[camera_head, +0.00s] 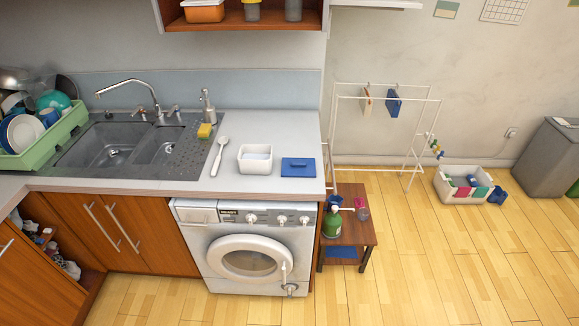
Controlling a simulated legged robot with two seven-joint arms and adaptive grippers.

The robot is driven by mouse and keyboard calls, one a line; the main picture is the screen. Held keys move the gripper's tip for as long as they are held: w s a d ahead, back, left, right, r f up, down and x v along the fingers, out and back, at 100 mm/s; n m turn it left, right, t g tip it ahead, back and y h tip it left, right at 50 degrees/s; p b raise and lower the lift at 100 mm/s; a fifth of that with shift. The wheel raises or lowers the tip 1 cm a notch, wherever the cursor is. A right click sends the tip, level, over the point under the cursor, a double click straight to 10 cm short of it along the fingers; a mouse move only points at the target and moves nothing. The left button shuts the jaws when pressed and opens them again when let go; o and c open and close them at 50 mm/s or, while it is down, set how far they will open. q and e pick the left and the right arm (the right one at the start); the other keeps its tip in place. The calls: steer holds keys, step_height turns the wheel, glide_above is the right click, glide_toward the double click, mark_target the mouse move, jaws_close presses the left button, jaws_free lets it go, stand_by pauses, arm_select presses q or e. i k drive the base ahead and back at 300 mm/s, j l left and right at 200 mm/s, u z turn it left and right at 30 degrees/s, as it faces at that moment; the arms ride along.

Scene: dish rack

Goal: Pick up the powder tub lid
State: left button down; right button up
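A flat blue lid (298,167) lies on the light grey countertop near its front right corner. A white open tub (255,165) with pale content stands just left of it, apart from it. The lid looks like the powder tub lid. Nothing covers it. Neither of my grippers shows in the head view.
A white spoon (219,157) lies left of the tub. The sink (105,145), a yellow sponge (205,131) and a soap dispenser (208,106) are farther left. A washing machine (250,255) stands below. The countertop behind the lid is clear. A low table (352,225) stands right.

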mark_target(291, 168)
steer(key=i+l+u, duration=0.1)
steer(key=u, duration=0.3)
steer(key=l+u, duration=0.3)
steer(key=u, duration=0.15)
steer(key=l+u, duration=0.25)
steer(key=u, duration=0.15)
steer(key=l+u, duration=0.25)
steer(key=u, duration=0.2)
